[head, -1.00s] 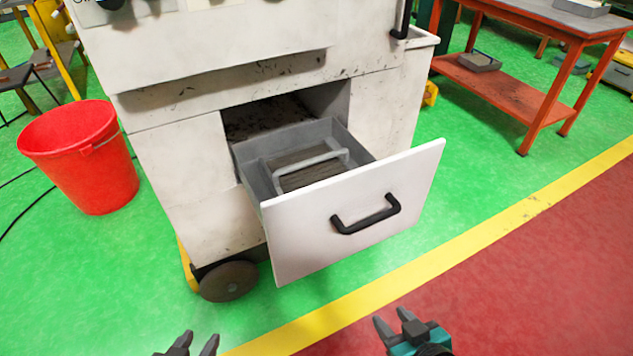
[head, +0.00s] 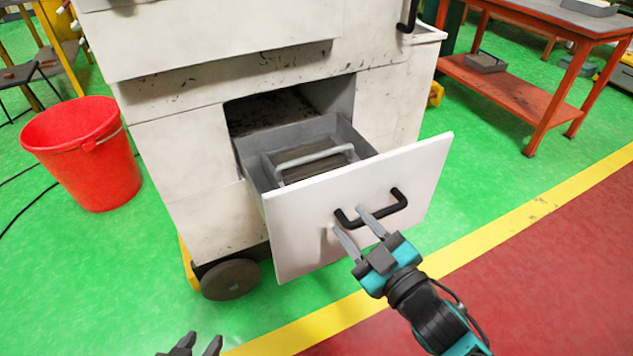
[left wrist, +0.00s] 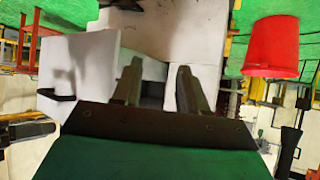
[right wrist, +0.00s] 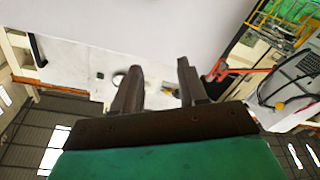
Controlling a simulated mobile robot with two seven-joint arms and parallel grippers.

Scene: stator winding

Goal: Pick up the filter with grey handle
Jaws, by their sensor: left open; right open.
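The filter with grey handle (head: 312,160) lies inside the open drawer (head: 340,215) of the white cabinet. Its light grey bar handle (head: 315,153) stands above the dark slatted body. The drawer front partly hides the filter. My right gripper (head: 362,226) is open and empty, in front of the drawer front, just below the black drawer handle (head: 372,212). I cannot tell whether it touches the front. My left gripper (head: 200,345) is open and empty at the bottom edge of the head view, away from the drawer.
A red bucket (head: 85,150) stands on the green floor left of the cabinet. An orange table (head: 525,95) with a grey tray-like item (head: 485,62) on its lower shelf is at the right. The floor in front of the cabinet is clear.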

